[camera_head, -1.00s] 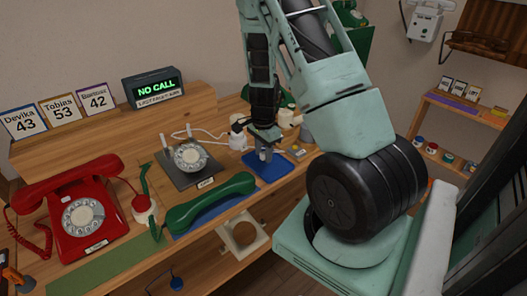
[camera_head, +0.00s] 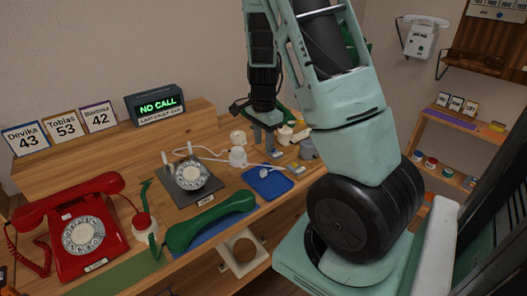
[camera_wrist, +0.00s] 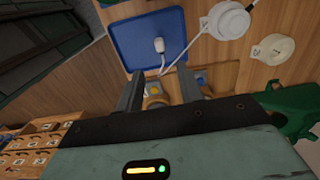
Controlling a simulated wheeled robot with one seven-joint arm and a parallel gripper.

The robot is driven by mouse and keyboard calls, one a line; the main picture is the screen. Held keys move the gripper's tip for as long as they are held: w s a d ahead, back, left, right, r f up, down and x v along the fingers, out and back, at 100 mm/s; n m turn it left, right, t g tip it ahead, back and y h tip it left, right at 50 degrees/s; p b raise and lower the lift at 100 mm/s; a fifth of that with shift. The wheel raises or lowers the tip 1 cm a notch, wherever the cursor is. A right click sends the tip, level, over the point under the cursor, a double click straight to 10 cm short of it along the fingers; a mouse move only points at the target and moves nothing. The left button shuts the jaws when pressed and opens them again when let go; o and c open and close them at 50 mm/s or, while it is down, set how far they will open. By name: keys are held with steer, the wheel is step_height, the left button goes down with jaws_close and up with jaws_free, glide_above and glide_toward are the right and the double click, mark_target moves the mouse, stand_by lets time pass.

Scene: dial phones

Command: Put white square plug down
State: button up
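The white plug (camera_head: 263,173) lies on the blue tray (camera_head: 284,185) on the wooden table. In the wrist view the white plug (camera_wrist: 159,45) rests on the bare blue of the tray (camera_wrist: 140,25), with a white cord by its lower end. My gripper (camera_head: 264,140) is above the table, behind the tray, and apart from the plug. In the wrist view my gripper (camera_wrist: 162,82) has its two fingers spread with nothing held between them.
A white round socket (camera_head: 238,156) with a cord stands left of the tray. The black-based dial phone (camera_head: 191,175), green handset (camera_head: 210,217) and red phone (camera_head: 82,225) are farther left. Beige and grey round pieces (camera_head: 300,137) crowd the right.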

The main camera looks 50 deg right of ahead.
steer(key=s+a+r+n+y, duration=0.1)
steer(key=a+r+n, duration=0.2)
steer(key=a+n, duration=0.75)
steer(key=a+r+n+y, duration=0.1)
steer(key=a+r+n, duration=0.25)
steer(key=a, duration=1.35)
steer(key=s+a+r+n+h, duration=0.1)
steer(key=s+a+r+n, duration=0.2)
steer(key=s+a+n, duration=1)
steer(key=s+n, duration=0.1)
steer(key=s, duration=0.2)
steer(key=shift+n, duration=0.3)
steer(key=shift+s+a, duration=0.1)
